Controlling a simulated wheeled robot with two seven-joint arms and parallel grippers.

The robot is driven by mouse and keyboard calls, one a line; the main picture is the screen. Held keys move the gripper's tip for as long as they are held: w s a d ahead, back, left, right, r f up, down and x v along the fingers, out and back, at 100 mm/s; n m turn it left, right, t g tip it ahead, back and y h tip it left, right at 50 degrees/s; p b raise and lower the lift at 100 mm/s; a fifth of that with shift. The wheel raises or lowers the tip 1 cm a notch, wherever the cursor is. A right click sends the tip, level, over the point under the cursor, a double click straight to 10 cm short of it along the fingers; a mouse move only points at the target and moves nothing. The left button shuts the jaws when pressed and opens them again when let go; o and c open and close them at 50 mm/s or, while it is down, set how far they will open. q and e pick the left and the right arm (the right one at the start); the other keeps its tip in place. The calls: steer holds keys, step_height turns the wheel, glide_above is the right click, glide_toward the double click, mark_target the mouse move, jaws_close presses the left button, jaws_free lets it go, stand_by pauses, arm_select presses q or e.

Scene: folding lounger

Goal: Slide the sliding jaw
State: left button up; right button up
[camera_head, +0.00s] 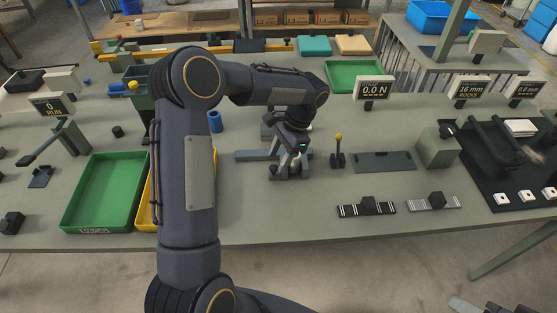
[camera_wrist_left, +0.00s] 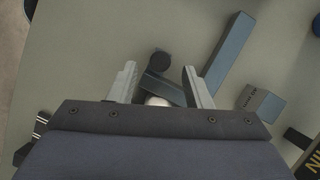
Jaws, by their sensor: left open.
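My left gripper (camera_head: 289,170) is over the middle of the bench, pointing down at a small grey metal fixture (camera_head: 257,155). A long blue-grey bar (camera_wrist_left: 230,50) and a grey block (camera_wrist_left: 262,103) lie to the right there. I cannot tell which piece is the sliding jaw; the gripper hides part of the fixture. My right gripper is out of view.
A yellow-knobbed lever (camera_head: 338,152) stands just right of the gripper. A "0.0 N" display (camera_head: 374,88) is behind. Slotted black pieces (camera_head: 367,208) lie in front right.

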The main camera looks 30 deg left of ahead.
arm_select(q)
steer(key=shift+x, duration=1.1)
steer(key=shift+c, duration=0.2)
jaws_close()
